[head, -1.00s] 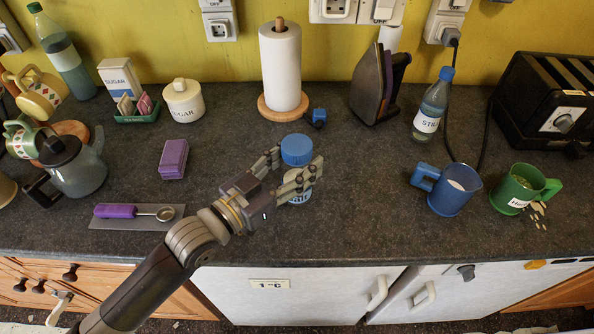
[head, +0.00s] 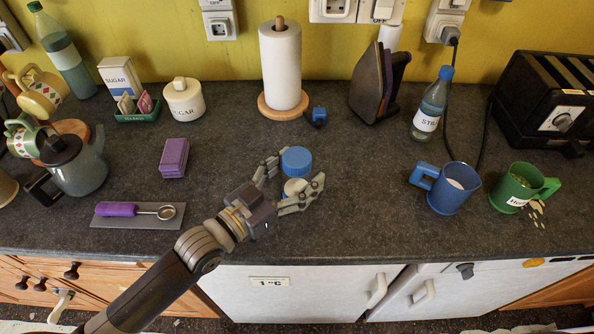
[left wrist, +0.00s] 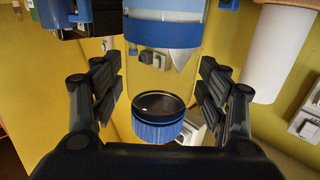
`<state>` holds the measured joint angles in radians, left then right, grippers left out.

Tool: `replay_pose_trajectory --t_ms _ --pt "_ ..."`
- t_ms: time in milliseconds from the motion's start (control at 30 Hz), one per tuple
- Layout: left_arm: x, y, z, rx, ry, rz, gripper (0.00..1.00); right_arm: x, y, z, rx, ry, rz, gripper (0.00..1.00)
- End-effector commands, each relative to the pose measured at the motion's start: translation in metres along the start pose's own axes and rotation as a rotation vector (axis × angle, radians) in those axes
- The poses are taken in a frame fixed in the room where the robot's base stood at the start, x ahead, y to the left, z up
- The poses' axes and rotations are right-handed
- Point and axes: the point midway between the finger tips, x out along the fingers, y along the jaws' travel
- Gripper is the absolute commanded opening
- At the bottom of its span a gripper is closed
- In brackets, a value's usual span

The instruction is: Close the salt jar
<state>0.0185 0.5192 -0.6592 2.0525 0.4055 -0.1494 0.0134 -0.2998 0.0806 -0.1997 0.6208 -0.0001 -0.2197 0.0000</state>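The salt jar (head: 293,187) is a clear pale vessel held in my left gripper (head: 298,178), above the middle of the counter. In the left wrist view its glass (left wrist: 163,80) with a blue band (left wrist: 163,34) fills the space between the finger pads, and the picture is upside down. The blue ribbed lid (head: 296,160) is at the upper end of the jar. The lid also shows in the left wrist view (left wrist: 158,131); I cannot tell whether it is fully seated. One finger hides the lower jar. My right gripper is not in view.
A spoon with a purple handle (head: 118,209) lies on a grey mat at the left, and a purple box (head: 173,158) behind it. A paper towel roll (head: 281,70) and an iron (head: 369,84) stand behind. Mugs (head: 453,190) stand at the right. The counter front centre is clear.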

Motion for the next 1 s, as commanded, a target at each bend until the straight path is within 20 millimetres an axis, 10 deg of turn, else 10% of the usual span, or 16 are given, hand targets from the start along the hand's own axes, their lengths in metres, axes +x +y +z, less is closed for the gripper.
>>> replay_pose_trajectory --t_ms 367,1000 --pt "-0.008 0.0 -0.001 0.001 -0.002 0.0 0.69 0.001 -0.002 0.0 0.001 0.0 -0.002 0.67" --pt "-0.11 0.0 -0.001 0.0 -0.003 -0.001 0.69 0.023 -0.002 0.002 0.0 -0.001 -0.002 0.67"
